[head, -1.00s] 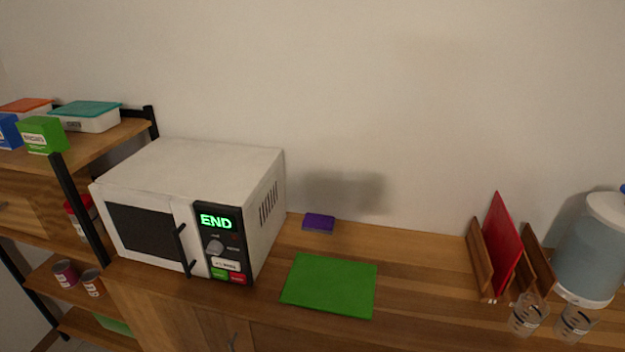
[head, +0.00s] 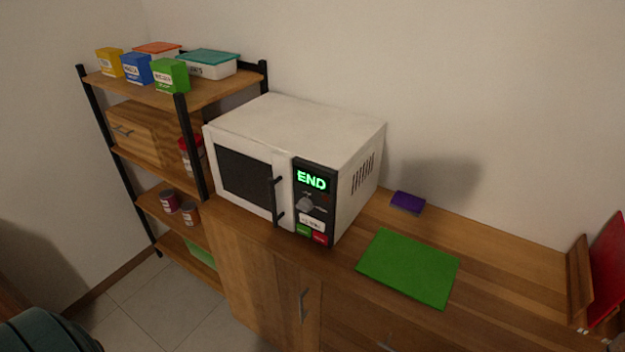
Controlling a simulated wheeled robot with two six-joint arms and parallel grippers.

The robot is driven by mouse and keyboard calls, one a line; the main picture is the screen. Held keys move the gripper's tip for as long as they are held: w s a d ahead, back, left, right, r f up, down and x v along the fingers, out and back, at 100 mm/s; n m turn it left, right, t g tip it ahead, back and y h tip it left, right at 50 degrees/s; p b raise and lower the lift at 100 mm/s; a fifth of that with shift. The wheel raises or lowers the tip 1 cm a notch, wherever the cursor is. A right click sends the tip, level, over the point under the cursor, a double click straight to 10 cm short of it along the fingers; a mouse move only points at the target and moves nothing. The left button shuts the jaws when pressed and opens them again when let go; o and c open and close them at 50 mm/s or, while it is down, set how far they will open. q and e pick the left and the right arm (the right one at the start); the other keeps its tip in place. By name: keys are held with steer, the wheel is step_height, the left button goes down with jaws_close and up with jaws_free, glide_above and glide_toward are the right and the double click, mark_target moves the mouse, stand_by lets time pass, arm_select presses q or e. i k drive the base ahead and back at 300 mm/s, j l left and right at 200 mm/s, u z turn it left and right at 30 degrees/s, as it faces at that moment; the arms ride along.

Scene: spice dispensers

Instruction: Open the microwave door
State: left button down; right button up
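A white microwave (head: 300,125) stands on the wooden counter, with its front turned toward the lower left of the head view. Its door (head: 244,172) has a dark window and looks shut. A black vertical handle (head: 277,201) sits at the door's right edge, beside the control panel (head: 313,195). The panel shows a green "END", a knob and green and red buttons. Neither of my grippers is in view.
A green board (head: 408,267) and a purple sponge-like block (head: 407,202) lie right of the microwave. A wooden rack (head: 578,275) holds a red board (head: 607,270) at far right. A shelf (head: 120,150) with boxes and cans stands left. A dark green rounded object (head: 45,332) is at lower left.

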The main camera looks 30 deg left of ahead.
mark_target(257, 177)
steer(key=u, duration=1.3)
